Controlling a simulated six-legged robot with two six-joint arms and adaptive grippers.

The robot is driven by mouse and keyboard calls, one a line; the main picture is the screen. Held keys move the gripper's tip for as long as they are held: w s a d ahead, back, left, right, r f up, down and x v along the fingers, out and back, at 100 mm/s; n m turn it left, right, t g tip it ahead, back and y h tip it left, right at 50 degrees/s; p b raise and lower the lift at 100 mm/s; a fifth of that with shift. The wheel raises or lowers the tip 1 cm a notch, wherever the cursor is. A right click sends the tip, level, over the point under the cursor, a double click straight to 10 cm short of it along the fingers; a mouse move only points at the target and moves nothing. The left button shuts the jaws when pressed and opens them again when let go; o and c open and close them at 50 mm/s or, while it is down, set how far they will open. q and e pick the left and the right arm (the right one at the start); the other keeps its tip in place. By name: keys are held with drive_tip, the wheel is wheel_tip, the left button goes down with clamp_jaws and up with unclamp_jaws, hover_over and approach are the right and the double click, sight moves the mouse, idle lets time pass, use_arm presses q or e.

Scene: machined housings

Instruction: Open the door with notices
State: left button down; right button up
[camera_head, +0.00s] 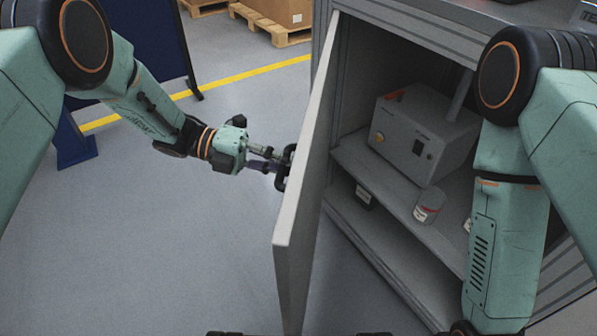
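The grey cabinet door (307,180) stands wide open and is seen nearly edge-on. Its outer face is turned away, so no notices show. A black handle (282,172) sticks out from its outer side. My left gripper (275,160) is at this handle, with its fingers closed around it; the fingertips are partly hidden by the handle. My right arm reaches down in front of the cabinet's right side, and its gripper is out of view below the frame.
Inside the cabinet (345,100), a light grey box-shaped device (415,130) and a can (429,206) stand on a shelf (385,190). A dark item (364,197) sits lower down. Pallets with a carton (285,12) and a blue panel (150,40) stand behind. The floor left of the door is clear.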

use_arm(q)
drive_tip(key=shift+w+a+r+m+g+b, duration=0.1)
drive_tip(key=shift+w+a+m+g+b, duration=0.15)
drive_tip(key=shift+a, duration=0.5)
drive_tip(key=shift+w+a+r+m+g+b, duration=0.15)
drive_tip(key=shift+w+a+b, duration=0.1)
drive_tip(key=shift+a, duration=0.45)
drive_tip(key=shift+f, duration=0.1)
drive_tip(key=c, duration=1.4)
unclamp_jaws()
drive_tip(key=shift+d, duration=0.1)
drive_tip(key=shift+o, duration=0.2)
drive_tip(key=shift+f, duration=0.1)
drive_tip(key=v, duration=1.2)
drive_tip(key=shift+s, duration=0.1)
